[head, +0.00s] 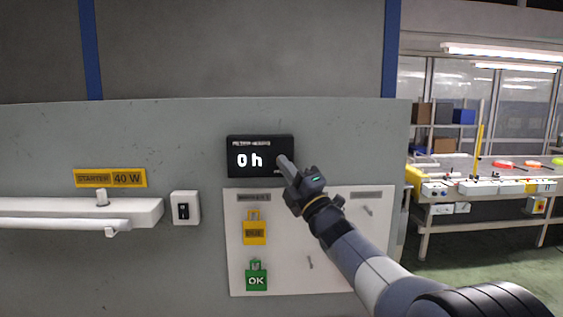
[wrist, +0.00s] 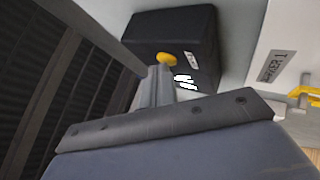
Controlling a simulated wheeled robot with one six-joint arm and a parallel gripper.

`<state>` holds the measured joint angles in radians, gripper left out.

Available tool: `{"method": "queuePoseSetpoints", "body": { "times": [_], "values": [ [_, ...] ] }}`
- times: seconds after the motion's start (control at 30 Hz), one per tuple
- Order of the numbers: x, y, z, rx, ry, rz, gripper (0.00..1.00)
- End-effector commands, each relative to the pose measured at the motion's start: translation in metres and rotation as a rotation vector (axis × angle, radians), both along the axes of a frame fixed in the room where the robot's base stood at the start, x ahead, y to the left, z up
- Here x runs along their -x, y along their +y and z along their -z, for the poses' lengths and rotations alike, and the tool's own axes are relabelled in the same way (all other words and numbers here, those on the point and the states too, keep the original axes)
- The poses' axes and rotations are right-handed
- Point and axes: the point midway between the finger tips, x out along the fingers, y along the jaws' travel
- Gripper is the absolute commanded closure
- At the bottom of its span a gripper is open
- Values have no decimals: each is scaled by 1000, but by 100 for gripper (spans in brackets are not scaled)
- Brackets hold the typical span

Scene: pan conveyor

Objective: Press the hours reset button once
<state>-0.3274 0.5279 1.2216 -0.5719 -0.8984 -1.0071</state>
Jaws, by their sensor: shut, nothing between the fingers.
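The hours counter (head: 250,150) is a black box on the grey wall, and its display reads "0 h". It also shows in the wrist view (wrist: 195,25). A round yellow button (wrist: 167,59) sits on the counter's face in the wrist view. My gripper (head: 282,160) is shut and empty, with its tips at the right part of the counter in the head view. In the wrist view the fingertips (wrist: 160,70) are right at the button and overlap its lower edge. I cannot tell whether they touch it. In the head view the gripper hides the button.
Below the counter is a white board (head: 290,270) with a yellow tag (head: 255,228) and a green OK tag (head: 256,275) hanging on it. To the left are a switch (head: 185,208), a lamp fixture (head: 75,213) and a yellow "STARTER 40 W" label (head: 111,178). A workbench (head: 490,185) stands far right.

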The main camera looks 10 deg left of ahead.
Motion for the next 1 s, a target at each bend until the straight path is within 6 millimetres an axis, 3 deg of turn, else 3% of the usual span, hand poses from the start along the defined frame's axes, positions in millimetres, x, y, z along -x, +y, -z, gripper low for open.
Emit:
{"method": "queuePoseSetpoints", "body": {
  "times": [1.0],
  "values": [
    [19,-5,1,0,-1,0,100]
  ]
}}
